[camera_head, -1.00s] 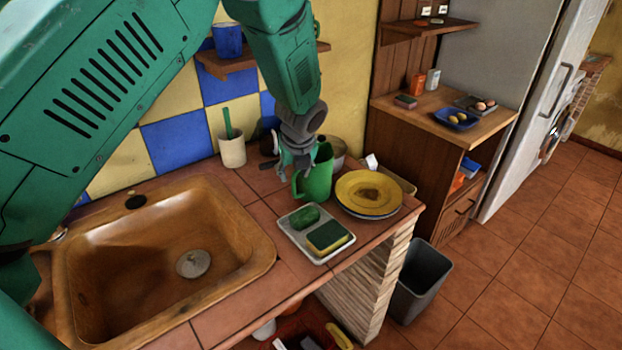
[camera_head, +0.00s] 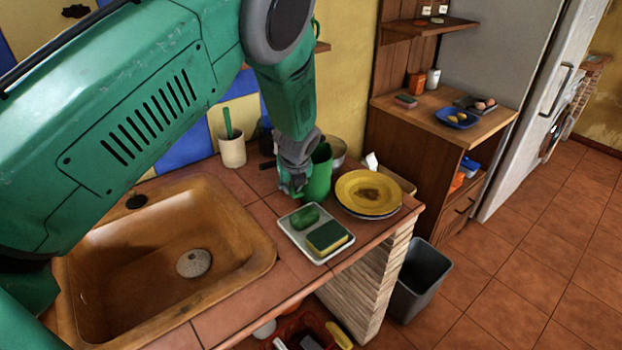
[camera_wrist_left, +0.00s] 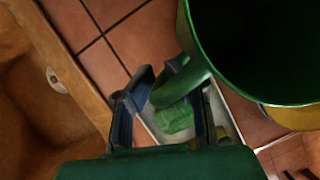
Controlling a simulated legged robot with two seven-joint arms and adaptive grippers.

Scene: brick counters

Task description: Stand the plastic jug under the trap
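The green plastic jug (camera_head: 320,174) stands upright on the tiled counter, behind the sponge tray. Its open mouth and handle (camera_wrist_left: 182,88) show large in the left wrist view. My left gripper (camera_head: 291,188) is low at the jug's left side, over the handle. In the left wrist view its two fingers (camera_wrist_left: 163,100) are apart, one on each side of the handle, and do not look closed on it. The trap cannot be made out; the space under the sink (camera_head: 225,205) is mostly hidden by the counter. My right gripper is not in view.
A tray (camera_head: 291,236) with a green scrubber and a sponge lies just in front of the jug. Yellow plates (camera_head: 368,192) stand to its right and a cream cup (camera_head: 232,150) behind left. A grey bin (camera_head: 419,280) stands on the floor beside the brick support.

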